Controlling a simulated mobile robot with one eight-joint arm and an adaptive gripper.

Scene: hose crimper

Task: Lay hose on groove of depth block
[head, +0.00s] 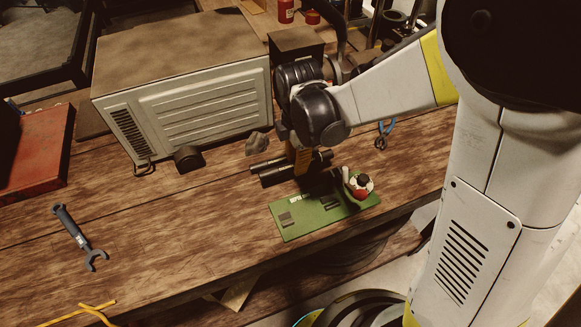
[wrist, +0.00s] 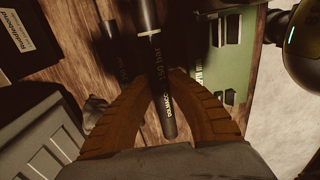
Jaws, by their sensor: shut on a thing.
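In the head view my gripper (head: 303,166) points down among short black hose pieces (head: 272,177), by the far left edge of a green mat (head: 290,226). A dark blocky shape (head: 318,184) sits at the mat's far edge beside my gripper. I cannot tell whether it is the depth block, and no groove is visible.
A red-and-white object (head: 359,185) stands at the mat's right end. A large pale machine (head: 200,105) stands behind left. A wrench (head: 79,236) lies at left and blue-handled pliers (head: 384,134) lie at right. The bench between wrench and mat is clear.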

